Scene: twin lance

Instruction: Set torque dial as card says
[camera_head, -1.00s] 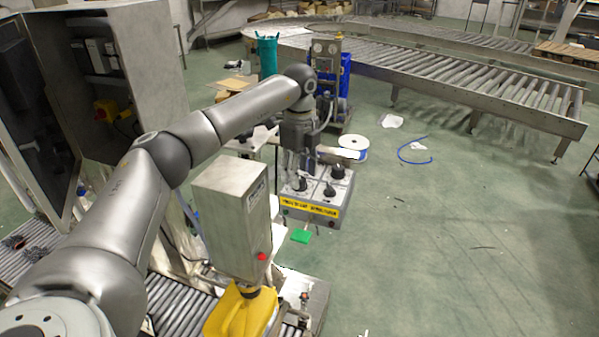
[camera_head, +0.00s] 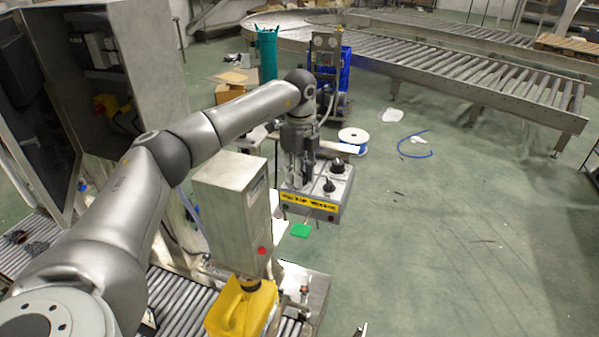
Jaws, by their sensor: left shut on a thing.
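A grey control box (camera_head: 325,212) with a yellow label strip (camera_head: 309,202) on its front stands right of centre. Two black dials show on its top, one at the back (camera_head: 337,165) and one nearer the front (camera_head: 329,185). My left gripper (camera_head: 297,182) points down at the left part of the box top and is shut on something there. The fingers hide the held part, likely a dial; I cannot tell its setting. The label text is too small to read. I cannot make out a readable card. My right gripper is not in view.
A tall grey box with a red button (camera_head: 230,215) and a yellow canister (camera_head: 241,308) stand in front, left of the control box. A green piece (camera_head: 301,231) lies near its front. A white spool (camera_head: 352,140) is behind. Floor to the right is mostly clear.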

